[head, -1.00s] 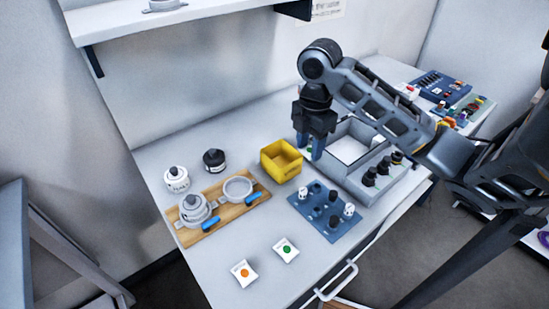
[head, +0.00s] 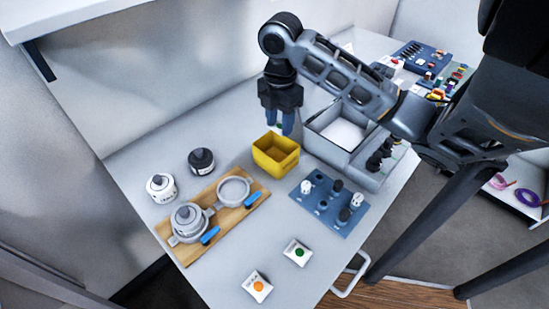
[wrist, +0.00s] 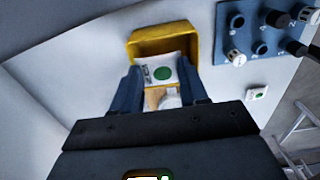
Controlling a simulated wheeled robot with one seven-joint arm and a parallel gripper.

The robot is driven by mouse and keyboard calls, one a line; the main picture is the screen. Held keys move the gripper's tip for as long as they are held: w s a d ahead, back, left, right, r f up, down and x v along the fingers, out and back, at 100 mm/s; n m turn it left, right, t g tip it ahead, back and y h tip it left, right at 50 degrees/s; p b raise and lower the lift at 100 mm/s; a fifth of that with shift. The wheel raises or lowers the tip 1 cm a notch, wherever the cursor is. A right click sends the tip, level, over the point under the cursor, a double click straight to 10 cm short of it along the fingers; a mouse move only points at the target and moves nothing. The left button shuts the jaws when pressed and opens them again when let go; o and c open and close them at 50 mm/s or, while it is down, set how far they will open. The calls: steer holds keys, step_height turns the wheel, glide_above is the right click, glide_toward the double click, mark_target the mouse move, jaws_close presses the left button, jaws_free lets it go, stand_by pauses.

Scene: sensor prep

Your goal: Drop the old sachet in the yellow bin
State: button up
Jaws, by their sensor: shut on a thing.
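My gripper (head: 281,128) is shut on a white sachet with a green dot, seen between the fingers in the wrist view (wrist: 163,72). In the head view the sachet is mostly hidden by the fingers. The yellow bin (head: 276,156) stands on the bench, open at the top. My gripper is raised above the bench, by the bin's far side in the head view. In the wrist view the bin (wrist: 135,48) shows beyond the sachet, which overlaps its opening. The bin's inside is only partly seen.
Two sachets lie at the front, one green-dotted (head: 297,252), one orange-dotted (head: 257,287). A wooden board (head: 174,254) with metal holders is left of the bin. A blue block with knobs (head: 322,222) and a grey open box (head: 360,168) stand right. Two jars (head: 161,188) stand at left.

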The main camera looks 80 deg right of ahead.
mark_target(280, 126)
steer(key=shift+f+b, duration=0.85)
steer(key=shift+f, duration=0.85)
steer(key=o, duration=1.1)
step_height(280, 126, up, 8)
steer(key=shift+f+p, duration=0.1)
steer(key=shift+p, duration=0.3)
